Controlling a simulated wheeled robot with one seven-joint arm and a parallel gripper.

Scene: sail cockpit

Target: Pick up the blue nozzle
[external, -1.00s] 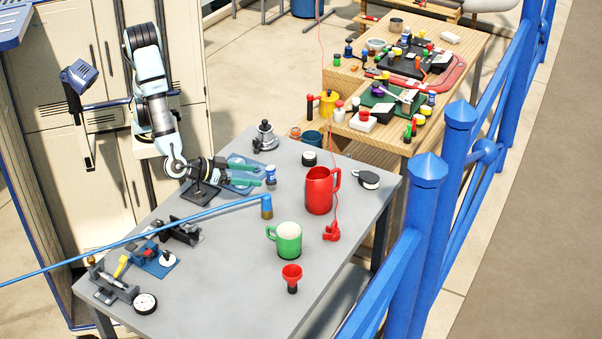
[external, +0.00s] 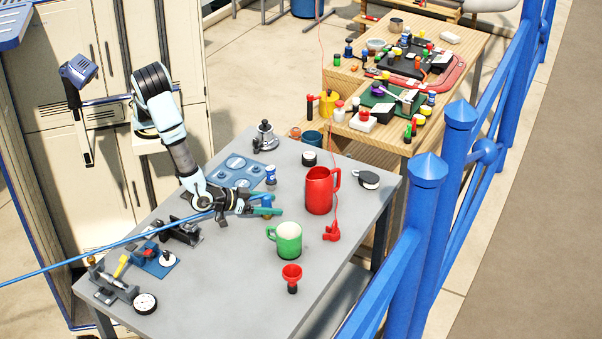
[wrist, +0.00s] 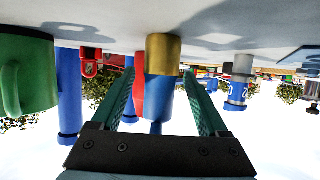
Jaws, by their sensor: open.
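The blue nozzle (wrist: 158,92) with its brass end (wrist: 163,52) shows in the wrist view, which is upside down. It stands on the grey table, between the tips of my gripper's green fingers (wrist: 159,72) or just past them; I cannot tell which. There is a visible gap on both sides of it. In the external view my gripper (external: 272,204) is low over the middle of the table, open, and its fingers hide most of the nozzle. A thin blue line (external: 100,252) runs in from the left toward the gripper.
The green mug (external: 289,241) stands close by in front, and the red mug (external: 319,190) to the right. A small blue-and-white can (external: 271,175) stands behind the gripper. A blue railing (external: 421,240) runs along the right.

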